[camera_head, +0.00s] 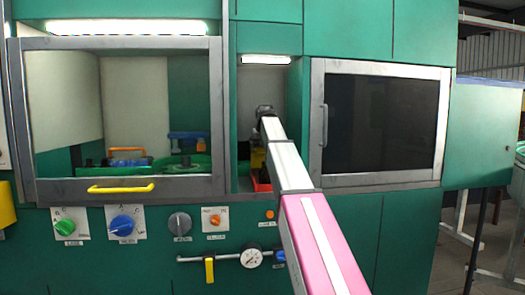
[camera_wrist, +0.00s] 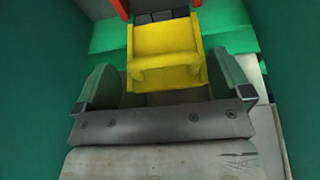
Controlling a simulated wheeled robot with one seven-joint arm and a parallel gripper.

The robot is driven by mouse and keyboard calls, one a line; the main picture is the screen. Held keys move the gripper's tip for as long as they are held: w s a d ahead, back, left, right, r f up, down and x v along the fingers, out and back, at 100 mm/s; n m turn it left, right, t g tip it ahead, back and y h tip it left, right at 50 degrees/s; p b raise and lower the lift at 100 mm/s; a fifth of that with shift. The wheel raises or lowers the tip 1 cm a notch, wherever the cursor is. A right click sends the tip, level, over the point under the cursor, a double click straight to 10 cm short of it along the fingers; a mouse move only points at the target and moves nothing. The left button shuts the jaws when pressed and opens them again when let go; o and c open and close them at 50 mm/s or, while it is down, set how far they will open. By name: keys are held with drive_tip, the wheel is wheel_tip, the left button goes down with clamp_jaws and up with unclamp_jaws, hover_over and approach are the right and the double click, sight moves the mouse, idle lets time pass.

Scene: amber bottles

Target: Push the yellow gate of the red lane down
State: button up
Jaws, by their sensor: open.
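The yellow gate (camera_wrist: 165,38) shows in the wrist view as a block with a lip along its near side. It lies just beyond and between the fingers of my gripper (camera_wrist: 164,76), which is open with nothing held. Whether it touches the gate I cannot tell. Red parts of the red lane (camera_wrist: 122,8) show at the gate's far end. In the head view, my arm reaches into the narrow middle bay, where the yellow gate (camera_head: 257,159) and the red lane (camera_head: 262,184) are partly hidden behind it. My gripper (camera_head: 264,111) is small and dark there.
Green walls (camera_wrist: 285,60) stand close on both sides in the wrist view. A framed window (camera_head: 120,120) with a yellow handle is left of the bay, and a dark door (camera_head: 380,120) is right of it. Knobs and a gauge (camera_head: 251,258) are below.

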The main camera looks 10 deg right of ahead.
sight(263, 158)
drive_tip(key=shift+f, duration=0.25)
drive_tip(key=c, duration=1)
drive_tip(key=shift+f, duration=2.2)
drive_tip(key=o, duration=1)
drive_tip(key=shift+f, duration=0.1)
drive_tip(key=v, duration=1.1)
